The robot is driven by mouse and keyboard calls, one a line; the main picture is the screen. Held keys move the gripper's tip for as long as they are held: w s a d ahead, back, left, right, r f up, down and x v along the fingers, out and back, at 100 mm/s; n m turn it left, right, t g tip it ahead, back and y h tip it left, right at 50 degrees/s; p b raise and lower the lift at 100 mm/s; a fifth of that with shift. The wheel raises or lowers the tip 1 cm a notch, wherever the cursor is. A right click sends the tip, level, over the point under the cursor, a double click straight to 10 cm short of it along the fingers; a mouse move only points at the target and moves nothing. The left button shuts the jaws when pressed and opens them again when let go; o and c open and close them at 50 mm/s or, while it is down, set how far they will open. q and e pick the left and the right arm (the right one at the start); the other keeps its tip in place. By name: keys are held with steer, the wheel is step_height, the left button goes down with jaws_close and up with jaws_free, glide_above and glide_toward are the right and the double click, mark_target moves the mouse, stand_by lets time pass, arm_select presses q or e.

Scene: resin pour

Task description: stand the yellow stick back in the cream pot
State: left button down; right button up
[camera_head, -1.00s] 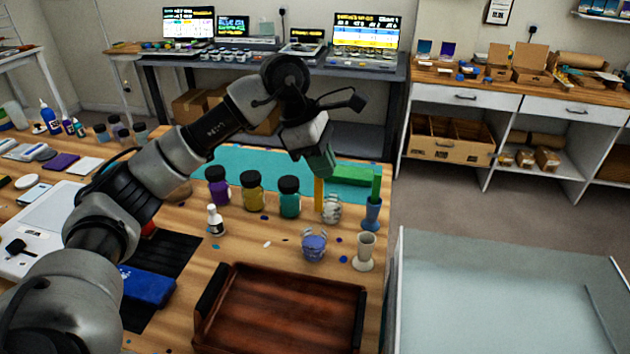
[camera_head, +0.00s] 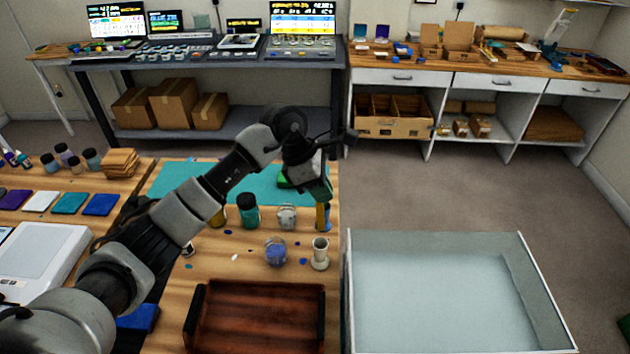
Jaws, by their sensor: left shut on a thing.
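My left gripper (camera_head: 318,192) is shut on the yellow stick (camera_head: 320,214), which hangs upright below it. The cream pot (camera_head: 320,255) stands on the wooden bench, nearer the camera than the stick and almost straight below it in the picture. I see no stick in the cream pot. A blue pot (camera_head: 328,225) stands just behind the yellow stick, partly hidden by it; my gripper hides what rises above that pot. My right gripper is out of view.
A grey-white cup (camera_head: 286,217) and a blue-stained cup (camera_head: 275,252) stand left of the pots. A teal jar (camera_head: 248,210) is farther left. A brown wooden tray (camera_head: 195,318) lies in front. The bench edge is close on the right, with a pale glass-like tank (camera_head: 440,290) beyond.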

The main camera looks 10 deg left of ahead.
mark_target(321, 226)
arm_select(q)
steer(key=shift+f, duration=0.7)
step_height(321, 226, down, 10)
steer(key=b, duration=0.8)
steer(key=shift+f, duration=0.1)
steer(key=c, duration=1.2)
jaws_free()
